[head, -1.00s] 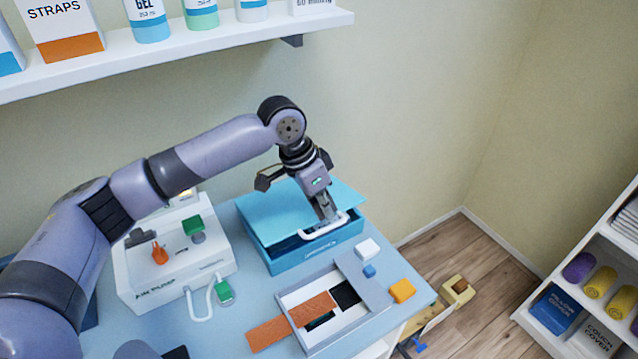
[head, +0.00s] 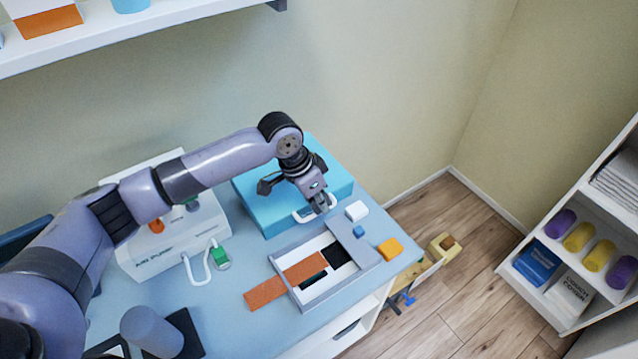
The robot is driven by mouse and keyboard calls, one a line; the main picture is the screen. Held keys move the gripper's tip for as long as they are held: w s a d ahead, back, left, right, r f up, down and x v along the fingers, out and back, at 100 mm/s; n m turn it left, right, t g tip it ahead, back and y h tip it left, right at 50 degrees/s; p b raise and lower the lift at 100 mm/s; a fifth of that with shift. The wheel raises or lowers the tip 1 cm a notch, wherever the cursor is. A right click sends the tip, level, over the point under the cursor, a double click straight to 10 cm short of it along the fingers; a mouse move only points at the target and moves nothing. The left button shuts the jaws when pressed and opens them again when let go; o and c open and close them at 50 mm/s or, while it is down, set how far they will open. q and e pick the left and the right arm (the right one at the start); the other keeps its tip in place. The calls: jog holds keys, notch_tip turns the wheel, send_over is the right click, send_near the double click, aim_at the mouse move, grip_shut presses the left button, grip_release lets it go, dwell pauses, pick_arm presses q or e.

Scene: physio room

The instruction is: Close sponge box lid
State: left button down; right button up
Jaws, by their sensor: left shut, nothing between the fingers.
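The blue sponge box (head: 276,226) stands at the back right of the table. Its lighter blue lid (head: 254,191) lies down on it, with no dark gap showing along the visible front. A white handle (head: 301,217) is at the lid's front edge. My left gripper (head: 320,209) is shut and empty, with its fingertips at the handle; contact cannot be told. My left arm and wrist hide part of the lid's middle. My right gripper is not in view.
In front of the box is a grey-white tray (head: 303,299) with an orange slat (head: 284,281) across it. White (head: 357,211), blue (head: 359,231) and orange (head: 389,249) blocks lie nearby. A white pump (head: 151,262) stands left. A shelf (head: 150,46) hangs above.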

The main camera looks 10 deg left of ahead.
pick_arm(q)
jog(key=shift+s+f, duration=0.15)
jog(key=shift+f, duration=0.15)
jog(key=r+p, duration=0.4)
jog(key=p, duration=0.1)
jog(key=shift+w+a+r, duration=0.2)
jog(key=shift+w, duration=0.15)
jog(key=shift+a+r, duration=0.15)
jog(key=shift+r, duration=0.2)
jog(key=s+d+b+v, duration=0.1)
jog(key=b+v, duration=0.1)
jog(key=v, duration=0.7)
jog(key=shift+s+d+r+b, duration=0.2)
jog(key=shift+s+b, duration=0.15)
